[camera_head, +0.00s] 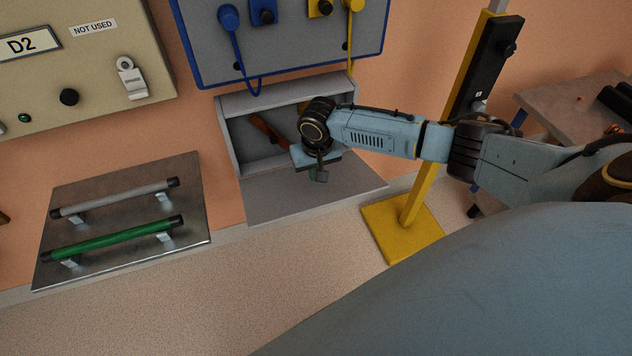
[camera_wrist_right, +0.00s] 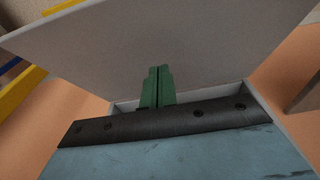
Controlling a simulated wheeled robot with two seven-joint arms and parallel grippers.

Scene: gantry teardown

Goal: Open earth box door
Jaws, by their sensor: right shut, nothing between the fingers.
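The grey earth box (camera_head: 228,140) is on the wall below the blue-edged panel. Its front is open and the dark inside shows. Its flat door (camera_head: 275,204) is swung down and sticks out forward from the box's lower edge. In the right wrist view the door (camera_wrist_right: 190,45) is a broad grey plate beyond the fingers. My right gripper (camera_head: 320,177) is in front of the opening, over the door. Its green fingers (camera_wrist_right: 157,86) are shut with nothing between them; whether they touch the door is unclear. My left gripper is out of view.
A brown bar-like thing (camera_head: 267,130) lies inside the box, partly hidden by my arm. A yellow post (camera_head: 418,195) on a yellow base stands to the right. A metal plate with a grey and a green handle (camera_head: 110,239) is at left.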

